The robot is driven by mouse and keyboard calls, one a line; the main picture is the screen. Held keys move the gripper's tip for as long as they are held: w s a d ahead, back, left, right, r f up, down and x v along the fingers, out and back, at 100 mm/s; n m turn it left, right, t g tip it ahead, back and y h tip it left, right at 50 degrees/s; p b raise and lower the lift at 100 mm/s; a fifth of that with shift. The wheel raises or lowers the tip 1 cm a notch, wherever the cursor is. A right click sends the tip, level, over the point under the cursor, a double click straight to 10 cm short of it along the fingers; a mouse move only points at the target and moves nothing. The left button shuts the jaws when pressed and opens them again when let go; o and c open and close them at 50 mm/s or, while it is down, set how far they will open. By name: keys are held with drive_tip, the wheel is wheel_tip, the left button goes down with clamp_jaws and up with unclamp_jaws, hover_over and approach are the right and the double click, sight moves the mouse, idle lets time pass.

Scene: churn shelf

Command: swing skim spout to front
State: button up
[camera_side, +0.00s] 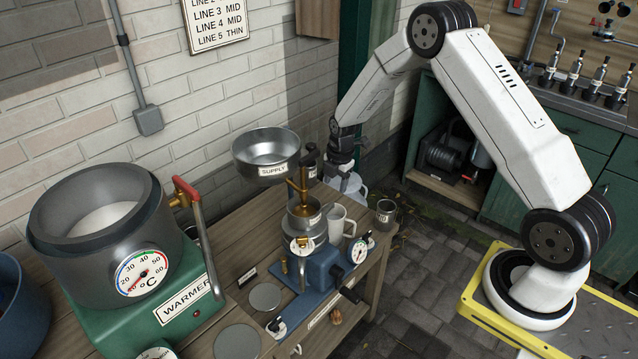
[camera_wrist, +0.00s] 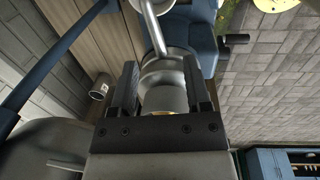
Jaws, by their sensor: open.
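The separator stands on the wooden bench, with a blue body (camera_side: 322,268), a metal bowl section and a brass pipe under the supply pan (camera_side: 266,153). My gripper (camera_side: 341,160) is behind it in the side view, pointing down. In the wrist view, my open gripper (camera_wrist: 162,90) has its two dark fingers on either side of a round metal part (camera_wrist: 163,98). I cannot tell whether they touch it. A bent grey tube (camera_wrist: 154,28) rises beyond this part and may be the skim spout. I cannot make out the skim spout surely in the side view.
A green warmer with a large pot (camera_side: 108,225) stands left of the separator. A black crank handle (camera_wrist: 237,39) sticks out from the blue body.

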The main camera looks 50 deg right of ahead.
sight(328, 206)
drive_tip(key=shift+w+d+f+n, duration=0.2)
drive_tip(key=shift+w+f+n, duration=0.65)
drive_tip(key=shift+f, duration=0.25)
drive_tip(key=shift+f, duration=0.1)
drive_tip(key=shift+w+a+f, duration=0.1)
drive_tip(key=shift+w+f, duration=0.1)
drive_tip(key=shift+f, duration=1.7)
drive_tip(key=shift+w+f, duration=0.15)
drive_tip(key=shift+f, duration=1.75)
clamp_jaws()
